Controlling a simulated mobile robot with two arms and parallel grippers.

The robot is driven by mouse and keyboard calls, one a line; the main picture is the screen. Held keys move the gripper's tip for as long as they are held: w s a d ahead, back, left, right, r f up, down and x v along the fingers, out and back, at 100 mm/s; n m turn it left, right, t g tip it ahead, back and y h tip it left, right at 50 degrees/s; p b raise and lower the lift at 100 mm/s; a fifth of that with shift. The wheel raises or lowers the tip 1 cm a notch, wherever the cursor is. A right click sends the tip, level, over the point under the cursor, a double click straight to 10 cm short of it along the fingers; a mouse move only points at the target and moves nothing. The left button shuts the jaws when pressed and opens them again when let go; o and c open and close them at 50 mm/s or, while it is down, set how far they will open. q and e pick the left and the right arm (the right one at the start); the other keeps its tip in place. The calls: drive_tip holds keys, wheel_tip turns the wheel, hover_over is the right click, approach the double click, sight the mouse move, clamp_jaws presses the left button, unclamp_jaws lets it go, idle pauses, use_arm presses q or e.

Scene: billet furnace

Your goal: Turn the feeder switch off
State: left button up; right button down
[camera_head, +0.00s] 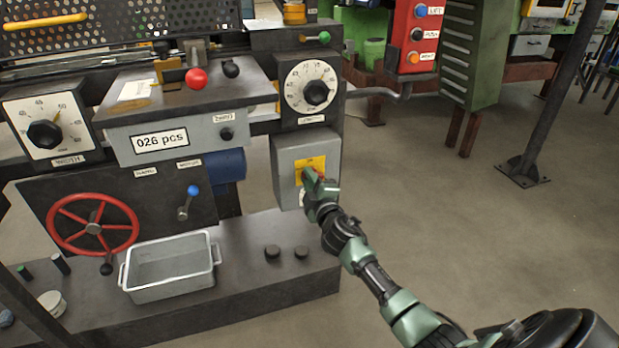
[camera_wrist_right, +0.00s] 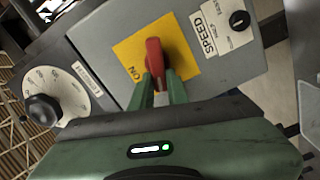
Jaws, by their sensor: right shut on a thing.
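The feeder switch is a red rotary handle (camera_wrist_right: 155,62) on a yellow plate (camera_wrist_right: 187,52), fixed to the front of a grey box (camera_head: 292,160). The plate (camera_head: 301,178) also shows in the head view, where the gripper hides most of the handle. The word ON is readable on the plate's left side in the wrist view. My right gripper (camera_wrist_right: 161,88) has its green fingers on either side of the handle, shut on it. In the head view, the right gripper (camera_head: 314,180) reaches the box from the lower right. My left gripper is not in view.
A SPEED label (camera_wrist_right: 208,33) and small black knob (camera_wrist_right: 239,19) sit beside the yellow plate. A dial (camera_head: 313,88) is above the box. A red handwheel (camera_head: 93,224) and metal tray (camera_head: 168,293) are at left. Open floor lies right.

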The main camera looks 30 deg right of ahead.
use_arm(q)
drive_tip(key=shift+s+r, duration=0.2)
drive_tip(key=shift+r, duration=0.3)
use_arm(e)
drive_tip(key=n, duration=0.2)
drive_tip(key=f+n, duration=0.1)
drive_tip(key=shift+a+n, duration=0.1)
drive_tip(key=shift+n, duration=0.3)
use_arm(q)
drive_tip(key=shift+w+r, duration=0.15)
use_arm(e)
drive_tip(key=c, duration=1.4)
unclamp_jaws()
drive_tip(key=shift+r, duration=0.1)
